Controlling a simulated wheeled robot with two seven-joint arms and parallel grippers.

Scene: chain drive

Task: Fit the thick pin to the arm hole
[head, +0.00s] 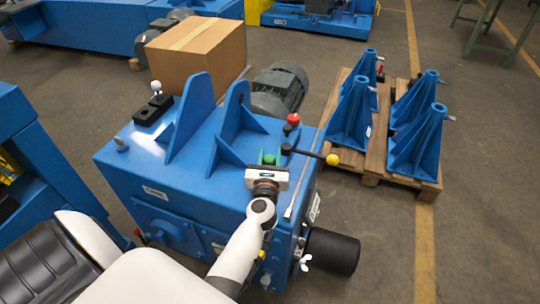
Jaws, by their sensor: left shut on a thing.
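My left gripper (266,165) reaches over the top of the blue machine (180,190), near its right front edge. It is shut on a small green piece (268,158), seemingly the thick pin; the gripper body hides most of it. Just right of it, a black arm (309,154) with a yellow ball (333,159) sticks out to the right. A red ball (293,119) on a dark stem stands behind that arm. The arm hole cannot be made out, and I cannot tell whether the green piece touches the arm. My right gripper is not in view.
Two blue upright brackets (194,118) stand on the machine left of the gripper. A black block with white knobs (153,108) sits at its back left. A cardboard box (198,52) and a grey motor (279,88) are behind. A pallet (372,170) holds several blue stands.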

